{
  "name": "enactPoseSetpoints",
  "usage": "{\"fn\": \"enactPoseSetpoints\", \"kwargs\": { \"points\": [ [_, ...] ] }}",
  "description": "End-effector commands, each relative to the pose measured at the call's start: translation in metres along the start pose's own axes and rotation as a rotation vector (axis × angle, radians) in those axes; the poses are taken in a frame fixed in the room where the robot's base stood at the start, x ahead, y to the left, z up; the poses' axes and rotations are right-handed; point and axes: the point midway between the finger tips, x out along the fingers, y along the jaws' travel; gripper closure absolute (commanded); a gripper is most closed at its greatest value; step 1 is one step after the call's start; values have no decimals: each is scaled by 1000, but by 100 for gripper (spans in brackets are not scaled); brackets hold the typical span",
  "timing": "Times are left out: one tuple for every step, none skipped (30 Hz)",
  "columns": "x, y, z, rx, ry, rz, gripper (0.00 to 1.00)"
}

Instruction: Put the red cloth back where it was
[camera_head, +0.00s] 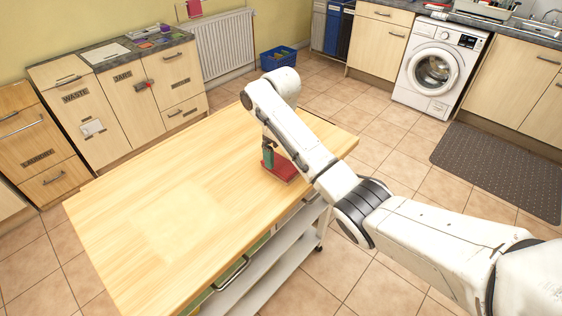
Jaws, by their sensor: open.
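A small flat red thing (286,172), perhaps the red cloth, lies on the wooden tabletop (170,205) near its right edge. My gripper (268,158) points down at this spot, close above or beside the red thing. The gripper is small in view and partly covered by my arm. It is open. A dark green piece shows by the fingers, and I cannot tell whether it is part of the gripper. Another red cloth-like piece (194,8) hangs on the back wall above the radiator.
The tabletop is otherwise bare. Wooden cabinets (120,100) stand at the back left, with a small red thing on one handle (144,85). A radiator (222,45) and blue crate (278,60) are behind. A washing machine (437,70) and grey mat (500,168) are at right.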

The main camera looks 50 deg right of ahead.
Motion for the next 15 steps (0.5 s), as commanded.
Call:
{"fn": "enactPoseSetpoints", "kwargs": {
  "points": [
    [-12,0,-2,-2,5,2,6],
    [-19,0,-2,-2,6,2,6],
    [-28,-1,-2,-2,5,1,6],
    [-38,0,-1,-1,2,1,6],
    [-45,0,0,-1,1,1,6],
    [-51,0,0,-1,0,1,6],
    [-55,0,0,-1,0,1,6],
    [-59,0,0,-1,0,1,6],
    [-62,0,0,0,0,1,6],
    [-65,0,0,0,0,1,6],
    [-67,0,0,-1,0,0,6],
    [-69,0,0,-1,0,0,6],
    [-70,0,0,-1,0,0,6],
    [-72,0,0,-1,0,0,6],
    [-73,0,0,-1,0,0,6]
  ]
}}
